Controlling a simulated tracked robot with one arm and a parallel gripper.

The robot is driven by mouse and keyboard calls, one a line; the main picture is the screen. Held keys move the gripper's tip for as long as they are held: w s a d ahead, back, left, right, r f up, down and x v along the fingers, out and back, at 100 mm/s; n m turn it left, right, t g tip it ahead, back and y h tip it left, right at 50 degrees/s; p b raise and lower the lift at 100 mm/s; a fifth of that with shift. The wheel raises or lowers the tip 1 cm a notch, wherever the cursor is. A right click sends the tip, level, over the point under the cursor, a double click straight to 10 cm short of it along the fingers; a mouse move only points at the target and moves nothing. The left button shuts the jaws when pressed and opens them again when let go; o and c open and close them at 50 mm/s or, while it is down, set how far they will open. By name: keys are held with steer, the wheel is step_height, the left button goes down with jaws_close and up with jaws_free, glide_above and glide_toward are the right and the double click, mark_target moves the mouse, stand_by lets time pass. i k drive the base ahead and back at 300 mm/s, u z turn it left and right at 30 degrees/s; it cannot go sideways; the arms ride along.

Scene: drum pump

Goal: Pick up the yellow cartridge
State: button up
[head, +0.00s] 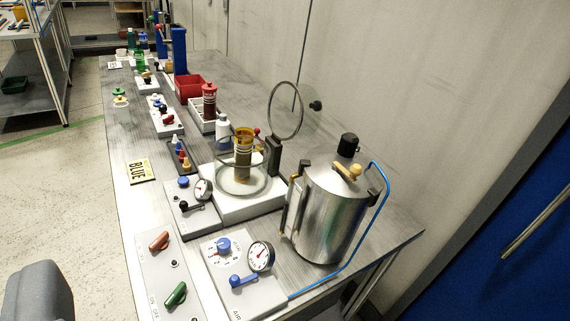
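The yellow cartridge (243,153) is an amber, see-through cylinder with a dark band inside. It stands upright in a round glass-walled chamber on a white base (240,205), near the middle of the head view. The chamber's round lid (285,110) is swung up on its hinge behind and to the right. No gripper fingers can be made out in the head view, and nothing is seen touching the cartridge.
A steel drum (328,215) with a blue hose stands close to the right. In front are a gauge panel (238,265) and a switch panel (160,270).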

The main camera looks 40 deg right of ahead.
mark_target(244, 137)
steer(key=z, duration=0.15)
steer(key=i, duration=1)
steer(key=u, duration=0.1)
